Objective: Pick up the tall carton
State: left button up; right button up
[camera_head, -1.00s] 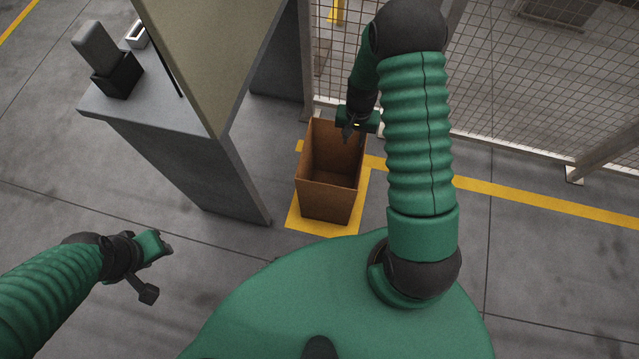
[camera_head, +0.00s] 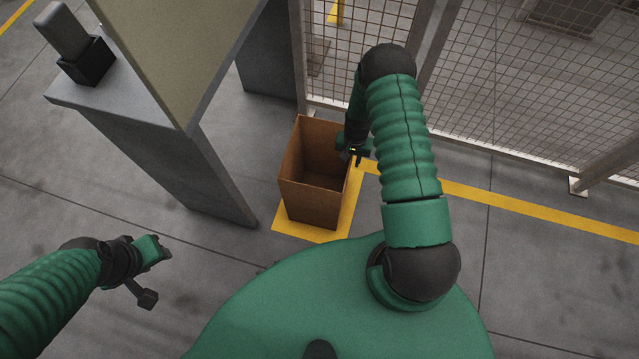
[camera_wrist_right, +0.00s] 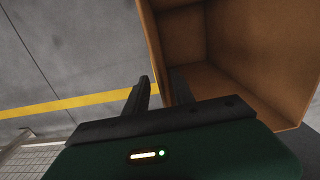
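The tall carton (camera_head: 312,205) is a brown, open-topped box standing upright on the floor, in the middle of the head view. Its inside is empty. My right gripper (camera_head: 354,160) is at the carton's right rim. In the right wrist view the two fingers of the right gripper (camera_wrist_right: 160,92) are apart, and the carton's wall (camera_wrist_right: 158,45) lies at the right finger, with the other finger outside it. I cannot tell whether they touch the wall. My left gripper (camera_head: 152,272) is at the lower left, away from the carton; its fingers look spread and empty.
A grey table (camera_head: 150,140) with a dark holder (camera_head: 87,62) stands to the left of the carton. A wire mesh fence (camera_head: 500,90) runs behind it. A yellow floor line (camera_head: 540,210) passes to the right. Open floor lies on the right and lower left.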

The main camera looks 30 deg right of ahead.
jog(key=shift+d+f, duration=0.1)
jog(key=shift+f, duration=0.25)
jog(key=shift+r, duration=0.15)
jog(key=shift+a, duration=0.2)
jog(key=shift+c, duration=1.3)
jog(key=shift+r, duration=0.1)
grip_shut()
